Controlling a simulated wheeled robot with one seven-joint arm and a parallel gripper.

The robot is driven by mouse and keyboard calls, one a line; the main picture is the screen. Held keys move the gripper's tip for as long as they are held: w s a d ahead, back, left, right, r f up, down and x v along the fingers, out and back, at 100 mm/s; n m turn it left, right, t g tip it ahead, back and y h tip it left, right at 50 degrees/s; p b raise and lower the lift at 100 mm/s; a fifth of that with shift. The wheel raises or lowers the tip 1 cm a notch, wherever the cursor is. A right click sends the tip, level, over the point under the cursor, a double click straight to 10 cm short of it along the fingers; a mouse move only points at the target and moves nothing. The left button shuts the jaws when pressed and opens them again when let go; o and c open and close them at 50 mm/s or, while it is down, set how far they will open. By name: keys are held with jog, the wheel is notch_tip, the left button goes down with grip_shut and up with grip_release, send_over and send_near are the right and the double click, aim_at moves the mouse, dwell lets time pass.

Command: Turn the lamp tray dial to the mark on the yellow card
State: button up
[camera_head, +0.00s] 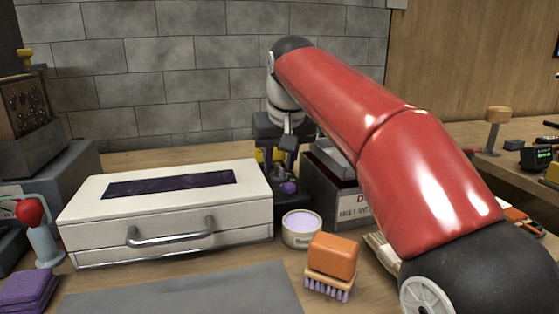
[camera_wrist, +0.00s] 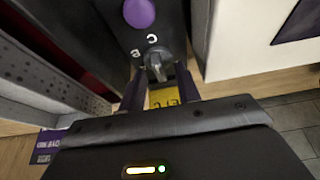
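In the wrist view, a grey dial (camera_wrist: 155,65) with a raised grip sits on a dark panel (camera_wrist: 172,20), with white letters C and B beside it and a round purple button (camera_wrist: 139,13) above. A yellow card (camera_wrist: 163,97) with dark markings shows between my fingers; its full text is hidden. My gripper (camera_wrist: 158,76) is open, its fingers on either side of the dial's near end with visible gaps. Whether they touch it I cannot tell. In the head view my gripper (camera_head: 283,150) is beside the purple button (camera_head: 288,187); the dial cannot be made out there.
A white drawer box (camera_head: 165,215) with a dark top panel stands left of my gripper. A lilac-filled jar (camera_head: 301,229) and an orange brush (camera_head: 332,262) stand in front. A dark labelled box (camera_head: 340,195) is to the right. A grey mat (camera_head: 190,292) lies clear in front.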

jog(key=v, duration=0.7)
jog(key=shift+r, duration=0.15)
jog(key=shift+s, duration=0.15)
